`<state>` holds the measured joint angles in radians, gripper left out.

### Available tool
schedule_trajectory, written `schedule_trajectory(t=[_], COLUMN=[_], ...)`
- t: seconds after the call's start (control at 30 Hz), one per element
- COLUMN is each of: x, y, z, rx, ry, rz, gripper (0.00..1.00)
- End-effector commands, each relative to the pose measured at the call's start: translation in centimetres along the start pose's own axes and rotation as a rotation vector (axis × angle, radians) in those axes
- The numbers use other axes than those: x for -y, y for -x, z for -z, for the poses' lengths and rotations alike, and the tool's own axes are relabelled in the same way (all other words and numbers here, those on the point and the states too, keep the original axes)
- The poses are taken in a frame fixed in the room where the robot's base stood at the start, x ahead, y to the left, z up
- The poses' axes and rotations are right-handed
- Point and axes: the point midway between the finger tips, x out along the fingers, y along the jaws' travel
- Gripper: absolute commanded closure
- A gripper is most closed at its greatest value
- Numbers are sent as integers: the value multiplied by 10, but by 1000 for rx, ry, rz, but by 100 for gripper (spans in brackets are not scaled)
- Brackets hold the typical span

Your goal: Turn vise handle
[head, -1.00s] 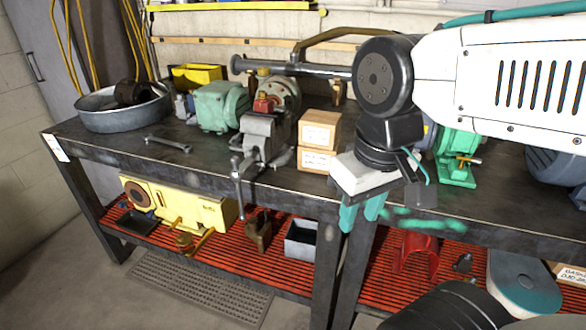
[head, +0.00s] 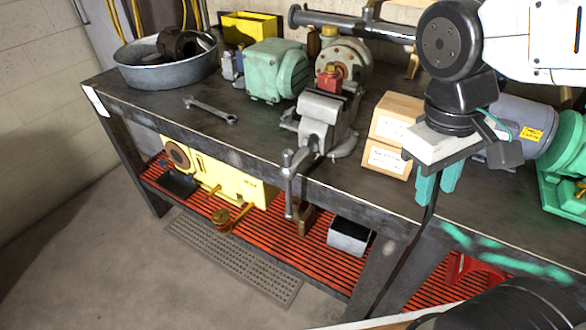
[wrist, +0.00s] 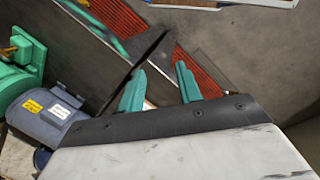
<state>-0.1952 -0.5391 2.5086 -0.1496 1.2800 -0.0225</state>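The grey bench vise (head: 327,122) is fixed at the front edge of the workbench, with a red-and-brass part (head: 329,78) at its jaws. Its vise handle (head: 289,184) hangs nearly upright in front of the bench edge. My gripper (head: 436,188) points down at the front of the bench, to the right of the vise and apart from it. Its teal fingers also show in the wrist view (wrist: 160,90), spread with a gap and nothing between them. The vise and handle are not in the wrist view.
Two stacked cardboard boxes (head: 390,150) stand between the vise and my gripper. A wrench (head: 210,110), a green motor (head: 276,72) and a metal basin (head: 165,62) are to the left on the bench. A red slatted shelf (head: 325,262) lies below.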

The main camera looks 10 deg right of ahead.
Motion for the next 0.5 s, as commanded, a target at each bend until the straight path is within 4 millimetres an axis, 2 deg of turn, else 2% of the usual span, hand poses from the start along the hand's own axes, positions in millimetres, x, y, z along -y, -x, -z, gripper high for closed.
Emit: schedule_trajectory(t=[0.27, 0.37, 0.5], x=[29, 49, 86], y=[-32, -44, -64], z=[56, 78, 106], rx=[321, 415, 531], ry=[480, 650, 885], rz=[-300, -431, -634], gripper=[65, 65, 65])
